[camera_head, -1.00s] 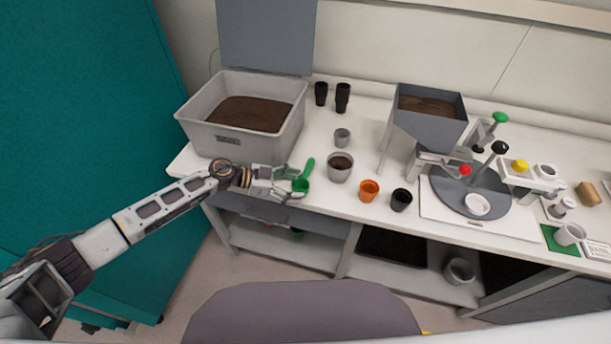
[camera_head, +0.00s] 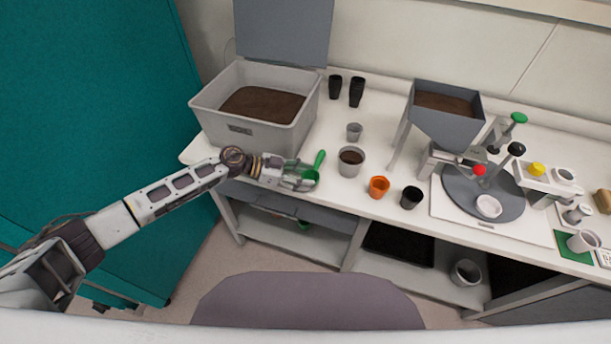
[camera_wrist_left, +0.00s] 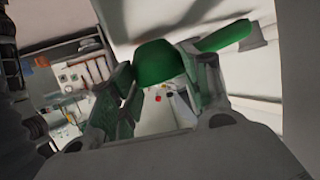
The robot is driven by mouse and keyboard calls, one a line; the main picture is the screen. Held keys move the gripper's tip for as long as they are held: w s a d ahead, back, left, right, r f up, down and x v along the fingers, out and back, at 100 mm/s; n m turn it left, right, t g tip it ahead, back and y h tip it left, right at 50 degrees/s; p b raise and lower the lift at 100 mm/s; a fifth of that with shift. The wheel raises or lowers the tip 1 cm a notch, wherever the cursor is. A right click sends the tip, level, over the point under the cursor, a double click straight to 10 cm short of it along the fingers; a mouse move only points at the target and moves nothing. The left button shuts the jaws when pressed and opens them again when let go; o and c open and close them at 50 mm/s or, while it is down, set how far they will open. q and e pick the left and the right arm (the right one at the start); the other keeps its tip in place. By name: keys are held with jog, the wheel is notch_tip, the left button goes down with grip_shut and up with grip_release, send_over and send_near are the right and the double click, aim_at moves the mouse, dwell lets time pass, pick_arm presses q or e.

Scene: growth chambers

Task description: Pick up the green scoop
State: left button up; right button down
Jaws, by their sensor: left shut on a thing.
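The green scoop (camera_head: 311,173) is at the front left of the bench, with its handle pointing up and back. My left gripper (camera_head: 302,178) is shut on the scoop's cup. In the left wrist view the scoop (camera_wrist_left: 160,64) sits between the two fingers (camera_wrist_left: 160,100), with its handle reaching to the upper right. Whether the scoop still touches the bench top cannot be told. My right gripper is not in view.
A grey bin of soil (camera_head: 245,135) stands behind my left gripper. To the right are a grey pot with soil (camera_head: 351,168), an orange pot (camera_head: 378,188), a black pot (camera_head: 411,198) and a grey hopper (camera_head: 447,125). A round turntable device (camera_head: 450,195) stands farther right.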

pick_arm(q)
notch_tip(320, 180, up, 9)
jog(key=shift+r, duration=0.15)
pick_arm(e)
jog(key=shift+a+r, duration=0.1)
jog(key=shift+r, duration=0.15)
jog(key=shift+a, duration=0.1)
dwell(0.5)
